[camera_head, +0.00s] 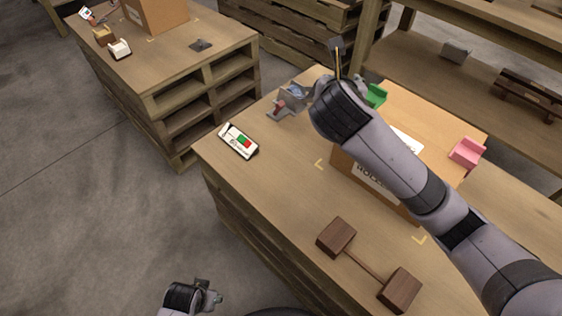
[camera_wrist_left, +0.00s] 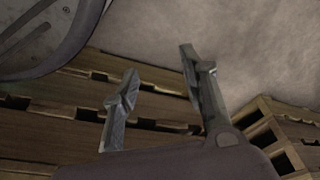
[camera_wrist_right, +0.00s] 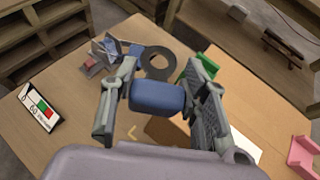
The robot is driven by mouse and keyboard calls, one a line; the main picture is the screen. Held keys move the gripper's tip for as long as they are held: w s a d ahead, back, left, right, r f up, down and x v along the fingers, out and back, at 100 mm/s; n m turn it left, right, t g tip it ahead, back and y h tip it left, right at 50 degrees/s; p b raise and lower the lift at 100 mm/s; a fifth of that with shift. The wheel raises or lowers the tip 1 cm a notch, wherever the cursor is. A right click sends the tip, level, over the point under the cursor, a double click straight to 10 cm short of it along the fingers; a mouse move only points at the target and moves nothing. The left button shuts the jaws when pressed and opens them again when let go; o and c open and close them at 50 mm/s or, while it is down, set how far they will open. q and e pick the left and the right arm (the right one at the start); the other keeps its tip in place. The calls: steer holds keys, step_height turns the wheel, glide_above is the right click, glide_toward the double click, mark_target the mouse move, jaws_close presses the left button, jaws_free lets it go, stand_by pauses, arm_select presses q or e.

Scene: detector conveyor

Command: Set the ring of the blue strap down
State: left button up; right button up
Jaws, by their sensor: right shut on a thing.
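A blue block-like strap (camera_wrist_right: 158,97) sits between the fingers of my right gripper (camera_wrist_right: 165,92), which is shut on it. A dark round ring (camera_wrist_right: 158,62) joins the strap and points away from the gripper. It is held up above the table near the cardboard box; how far above I cannot tell. In the head view my right gripper (camera_head: 345,88) is mostly hidden by its own wrist. My left gripper (camera_wrist_left: 160,64) is open and empty, its fingers well apart; in the head view it (camera_head: 205,297) is low, off the table's near side.
The table (camera_head: 290,185) carries a cardboard box (camera_head: 345,170), green holder (camera_head: 376,95), pink holder (camera_head: 467,153), grey-and-red device (camera_head: 285,107), white card stand (camera_head: 239,140) and brown dumbbell-shaped piece (camera_head: 365,262). Bare tabletop lies left of the box. Another pallet table (camera_head: 180,60) stands at left.

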steer(key=a+f+m+g+h+b, duration=0.15)
steer(key=a+f, duration=0.45)
steer(key=a, duration=0.7)
steer(key=f+b, duration=0.1)
steer(key=f, duration=0.3)
steer(key=f+b, duration=0.1)
steer(key=f, duration=0.4)
steer(key=f+b, duration=0.2)
steer(key=f, duration=0.3)
steer(key=shift+s+d, duration=0.2)
steer(key=shift+s, duration=0.2)
step_height(320, 180, down, 3)
steer(key=shift+r+b, duration=0.15)
steer(key=shift+b, duration=0.35)
step_height(320, 180, down, 3)
steer(key=shift+r+b, duration=0.15)
steer(key=shift+b, duration=0.35)
arm_select(q)
steer(key=w+r+t, duration=0.1)
steer(key=w+r, duration=0.1)
steer(key=r, duration=0.6)
steer(key=w+r+t, duration=0.1)
steer(key=r+t, duration=0.1)
steer(key=r, duration=0.6)
steer(key=shift+w+d, duration=0.35)
steer(key=shift+d, duration=0.05)
steer(key=shift+s+a, duration=0.1)
steer(key=shift+s, duration=0.1)
